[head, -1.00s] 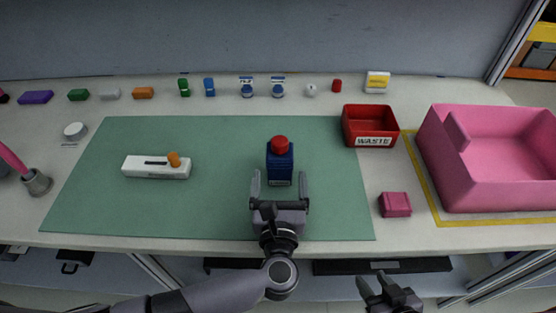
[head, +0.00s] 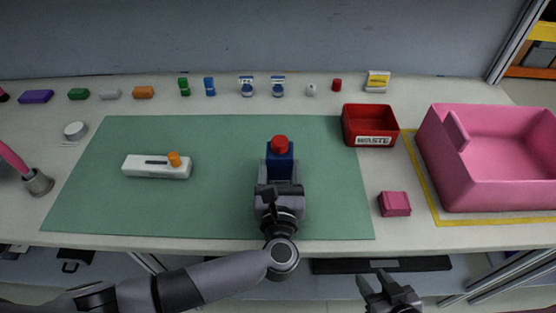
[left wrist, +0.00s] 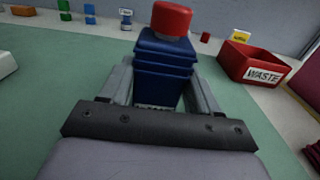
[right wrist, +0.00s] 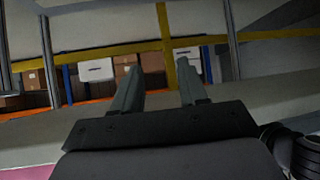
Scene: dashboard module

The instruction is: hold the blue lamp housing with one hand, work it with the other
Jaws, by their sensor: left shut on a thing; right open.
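The blue lamp housing (head: 280,164) stands upright on the green mat (head: 220,215), with a red cap (head: 280,142) on top. My left gripper (head: 280,180) has its fingers on both sides of the housing and is shut on it. The left wrist view also shows the housing (left wrist: 163,70) between the fingers, with the red cap (left wrist: 171,18) above them. My right gripper (head: 375,284) is open and empty, low in front of the table's front edge. In the right wrist view its fingers (right wrist: 158,90) are apart with nothing between them.
A white block with an orange knob (head: 157,167) lies on the mat's left. A red waste bin (head: 372,140), a crimson block (head: 394,204) and a large pink tray (head: 500,195) stand at the right. Several small items line the back. The mat's front right is clear.

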